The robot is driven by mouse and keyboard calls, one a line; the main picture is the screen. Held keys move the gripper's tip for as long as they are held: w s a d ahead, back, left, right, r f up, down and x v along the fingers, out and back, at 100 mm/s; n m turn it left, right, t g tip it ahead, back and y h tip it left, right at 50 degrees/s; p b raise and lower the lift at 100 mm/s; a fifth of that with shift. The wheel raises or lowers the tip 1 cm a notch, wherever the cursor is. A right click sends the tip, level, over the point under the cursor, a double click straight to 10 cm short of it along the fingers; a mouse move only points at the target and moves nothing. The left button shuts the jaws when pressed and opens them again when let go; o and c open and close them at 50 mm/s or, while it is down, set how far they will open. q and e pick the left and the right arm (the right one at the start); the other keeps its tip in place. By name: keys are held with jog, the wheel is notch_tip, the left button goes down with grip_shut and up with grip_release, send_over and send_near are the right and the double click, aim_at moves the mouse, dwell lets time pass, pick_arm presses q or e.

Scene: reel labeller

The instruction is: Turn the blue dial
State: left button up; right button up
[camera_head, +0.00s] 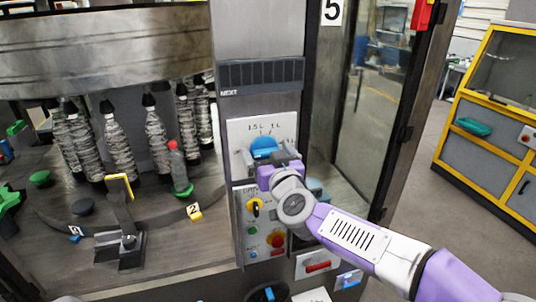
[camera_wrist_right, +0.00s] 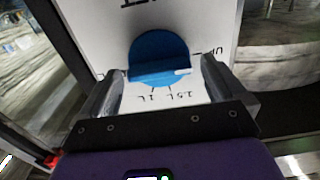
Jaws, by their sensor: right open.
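The blue dial (camera_head: 263,144) is on a white plate (camera_head: 247,128) on the front of the machine's column, below the 1.5 L and 1 L marks. My right gripper (camera_head: 278,165) is in front of the plate, close to the dial's lower right, and hides part of it. In the right wrist view the dial (camera_wrist_right: 158,48) appears between and just beyond the two open fingers of my right gripper (camera_wrist_right: 162,84). Its raised bar carries a white mark at its right end. No contact between fingers and dial can be made out. My left gripper is not in view.
Below the plate is a control panel (camera_head: 240,228) with a yellow-and-black switch (camera_head: 255,207) and a red button (camera_head: 276,239). Bottles (camera_head: 119,150) stand at the left. A glass door (camera_head: 385,100) is at the right, with open floor beyond.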

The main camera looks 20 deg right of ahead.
jog(key=shift+c, duration=0.4)
jog(key=c, duration=1)
jog(key=shift+o, duration=0.2)
